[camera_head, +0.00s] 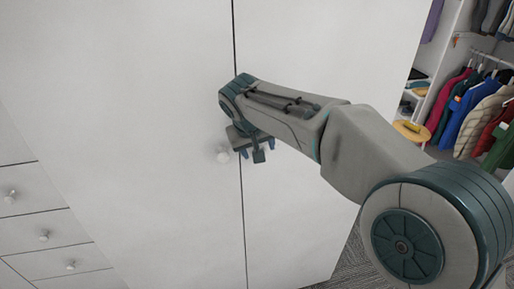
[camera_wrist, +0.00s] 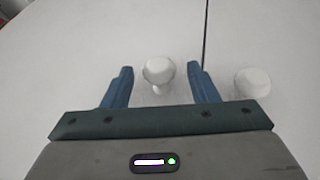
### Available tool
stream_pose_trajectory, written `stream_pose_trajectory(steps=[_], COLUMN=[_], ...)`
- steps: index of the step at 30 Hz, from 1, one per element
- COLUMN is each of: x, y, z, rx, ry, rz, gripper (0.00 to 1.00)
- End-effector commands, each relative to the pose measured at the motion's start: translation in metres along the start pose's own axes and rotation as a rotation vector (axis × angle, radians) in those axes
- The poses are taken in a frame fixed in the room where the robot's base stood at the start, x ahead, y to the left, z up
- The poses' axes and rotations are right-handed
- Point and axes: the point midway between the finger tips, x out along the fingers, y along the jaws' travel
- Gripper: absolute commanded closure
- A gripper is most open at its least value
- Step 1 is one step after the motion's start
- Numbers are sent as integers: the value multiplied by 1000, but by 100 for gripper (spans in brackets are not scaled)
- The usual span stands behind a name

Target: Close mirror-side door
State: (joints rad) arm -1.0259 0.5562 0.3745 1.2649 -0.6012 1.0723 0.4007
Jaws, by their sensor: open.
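Two white door panels, left (camera_head: 130,110) and right (camera_head: 300,210), meet at a thin vertical seam in the head view. They look about flush there. No mirror shows, so I cannot tell which is the mirror-side door. My gripper (camera_head: 257,149) is at the seam in front of the panels. In the wrist view my gripper (camera_wrist: 160,82) is open, its blue fingers either side of a round white knob (camera_wrist: 158,70) on the left panel, with gaps on both sides. A second knob (camera_wrist: 252,82) sits right of the seam, outside the fingers. The left knob also shows in the head view (camera_head: 222,155).
Drawers with small knobs (camera_head: 45,236) are at the lower left. Beyond the right panel's edge is an open closet with hanging clothes (camera_head: 470,105) and a shelf with a round yellowish item (camera_head: 411,130). Grey carpet (camera_head: 352,262) shows at the bottom.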

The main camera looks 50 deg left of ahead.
Motion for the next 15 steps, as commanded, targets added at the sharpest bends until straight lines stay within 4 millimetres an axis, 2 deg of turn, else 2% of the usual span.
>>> stream_pose_trajectory(steps=[5,15], x=[-16,-93], y=[-1,-3], z=[0,0], rx=[-1,-2], ry=[3,6], rz=[-1,-3], gripper=[47,47])
